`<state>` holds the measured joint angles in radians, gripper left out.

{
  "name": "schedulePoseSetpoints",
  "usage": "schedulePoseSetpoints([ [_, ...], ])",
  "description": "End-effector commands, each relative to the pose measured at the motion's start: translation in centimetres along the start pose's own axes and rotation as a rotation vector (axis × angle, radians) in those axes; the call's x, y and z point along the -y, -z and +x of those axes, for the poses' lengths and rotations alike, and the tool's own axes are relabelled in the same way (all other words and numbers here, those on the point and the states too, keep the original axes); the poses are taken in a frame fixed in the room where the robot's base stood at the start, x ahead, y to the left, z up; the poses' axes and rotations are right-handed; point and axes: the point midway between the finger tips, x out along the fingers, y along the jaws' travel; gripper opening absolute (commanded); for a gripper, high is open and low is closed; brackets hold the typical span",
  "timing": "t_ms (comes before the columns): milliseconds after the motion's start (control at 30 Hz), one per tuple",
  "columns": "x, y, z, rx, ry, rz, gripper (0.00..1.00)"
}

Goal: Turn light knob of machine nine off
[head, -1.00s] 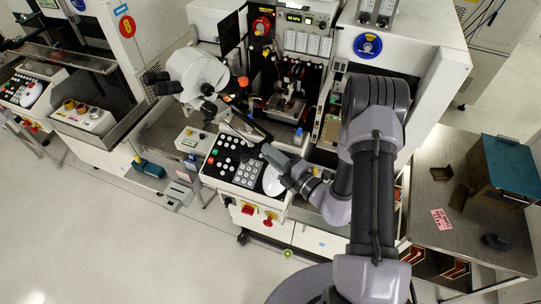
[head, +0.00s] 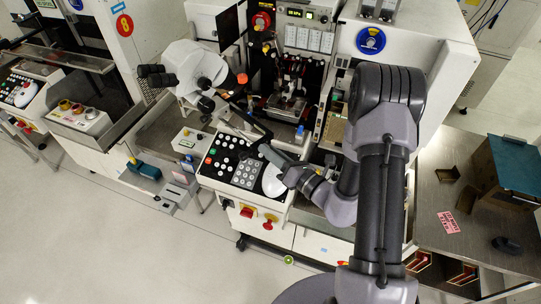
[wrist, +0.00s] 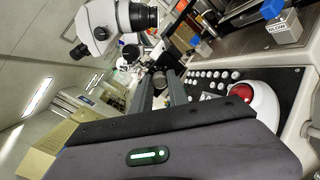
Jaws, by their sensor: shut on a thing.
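My gripper (wrist: 161,88) points away from the camera in the wrist view. Its two grey fingers are closed in on a small dark round knob (wrist: 159,79), which shows between the fingertips. In the head view my gripper (head: 268,150) reaches in from the right over the control panel (head: 228,164) of the middle machine (head: 356,65). The fingertips and the knob are hard to make out there among dark parts. I cannot read the knob's setting or the machine's number.
A white microscope (head: 195,66) stands left of my gripper. A white dome (head: 273,181) with a red top in the wrist view (wrist: 242,92) sits beside the panel buttons. Red and yellow switches (head: 269,221) are on the front.

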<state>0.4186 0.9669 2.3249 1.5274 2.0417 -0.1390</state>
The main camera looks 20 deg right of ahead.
Motion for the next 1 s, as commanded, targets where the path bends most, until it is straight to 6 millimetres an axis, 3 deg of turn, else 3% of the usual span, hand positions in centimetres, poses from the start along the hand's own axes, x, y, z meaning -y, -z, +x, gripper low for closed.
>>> schedulePoseSetpoints([
  [600, 0.2, 0.26, 0.0, 0.002, -0.001, -0.568, 0.0],
  [1000, 0.08, 0.14, 0.0, 0.001, -0.001, -0.807, 0.0],
])
